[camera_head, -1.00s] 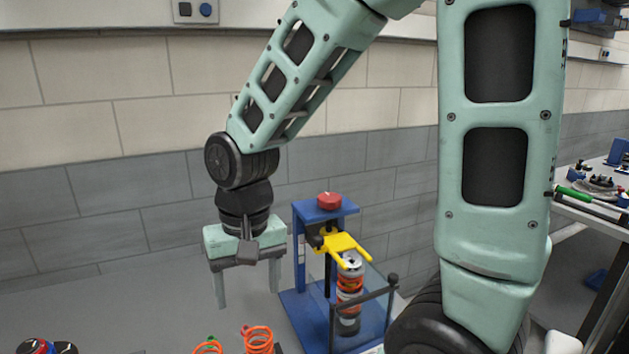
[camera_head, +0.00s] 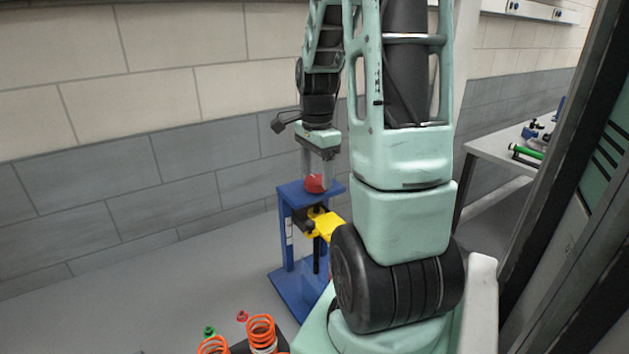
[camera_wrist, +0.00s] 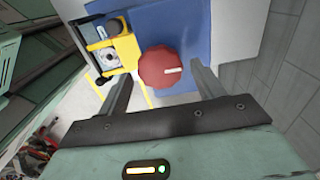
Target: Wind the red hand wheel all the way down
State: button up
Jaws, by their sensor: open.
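The red hand wheel (camera_head: 315,184) sits on top of the blue press frame (camera_head: 290,225). In the wrist view the wheel (camera_wrist: 158,68) is a lobed red disc with a pale mark on its face. My gripper (camera_head: 317,180) points down over the wheel and is open. In the wrist view my gripper (camera_wrist: 161,74) has one finger on each side of the wheel, with a gap visible on both sides. The yellow fork (camera_head: 328,224) sits below the blue top plate. My own arm hides the right part of the press in the head view.
Orange springs (camera_head: 261,332) stand at the bottom of the head view, near a small green part (camera_head: 209,331) and a red part (camera_head: 242,316). A grey and cream wall stands behind. A bench (camera_head: 505,150) with tools is at right. Floor left of the press is clear.

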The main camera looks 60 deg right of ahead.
jog(key=shift+f, duration=0.8)
